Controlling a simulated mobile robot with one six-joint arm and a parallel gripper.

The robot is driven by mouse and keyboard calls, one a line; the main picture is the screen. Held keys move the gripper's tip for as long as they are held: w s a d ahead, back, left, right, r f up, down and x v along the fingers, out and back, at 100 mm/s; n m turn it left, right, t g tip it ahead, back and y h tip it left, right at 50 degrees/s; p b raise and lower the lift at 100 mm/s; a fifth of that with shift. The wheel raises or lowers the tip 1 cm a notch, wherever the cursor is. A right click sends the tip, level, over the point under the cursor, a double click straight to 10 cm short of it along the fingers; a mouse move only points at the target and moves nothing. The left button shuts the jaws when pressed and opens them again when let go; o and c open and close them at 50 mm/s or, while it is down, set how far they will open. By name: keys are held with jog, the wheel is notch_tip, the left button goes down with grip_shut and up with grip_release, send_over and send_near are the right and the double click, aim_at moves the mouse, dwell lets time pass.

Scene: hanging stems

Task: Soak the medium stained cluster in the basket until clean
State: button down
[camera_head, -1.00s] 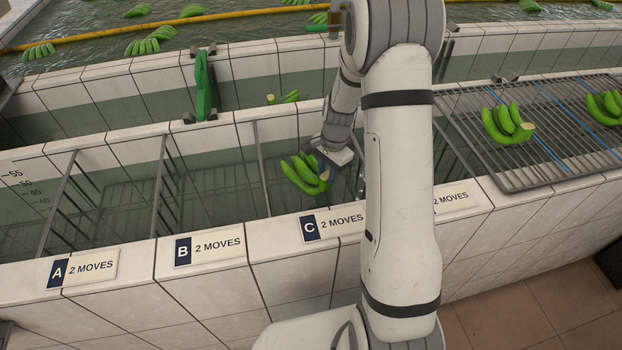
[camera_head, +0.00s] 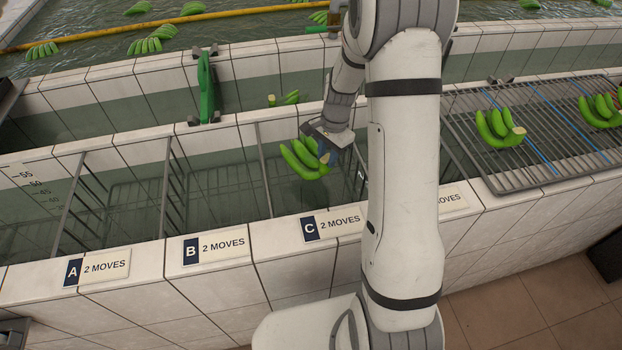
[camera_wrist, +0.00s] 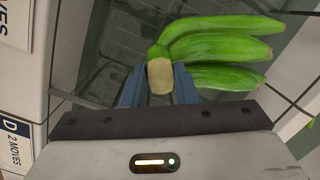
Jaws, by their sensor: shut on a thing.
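My gripper (camera_head: 325,148) is shut on the crown of a green banana cluster (camera_head: 302,159). The cluster hangs over the compartment behind the sign C (camera_head: 332,227), near the tank's wire divider. In the wrist view, the blue-grey fingers (camera_wrist: 160,88) clamp the pale cut crown, and several green fingers of the cluster (camera_wrist: 225,48) point right. No stain shows on the visible side. My arm hides part of the compartments right of C. Whether the cluster touches the water is hard to tell.
Signs A (camera_head: 97,267) and B (camera_head: 216,245) mark compartments on the left, parted by wire dividers. A wire rack (camera_head: 520,165) on the right holds two clusters, the nearer one (camera_head: 499,127) and another (camera_head: 601,108). A green upright (camera_head: 206,88) stands on the back wall.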

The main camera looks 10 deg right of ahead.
notch_tip(320, 180, up, 16)
jog(key=p, duration=0.6)
jog(key=shift+p, duration=0.3)
dwell(0.6)
jog(key=shift+f, duration=0.1)
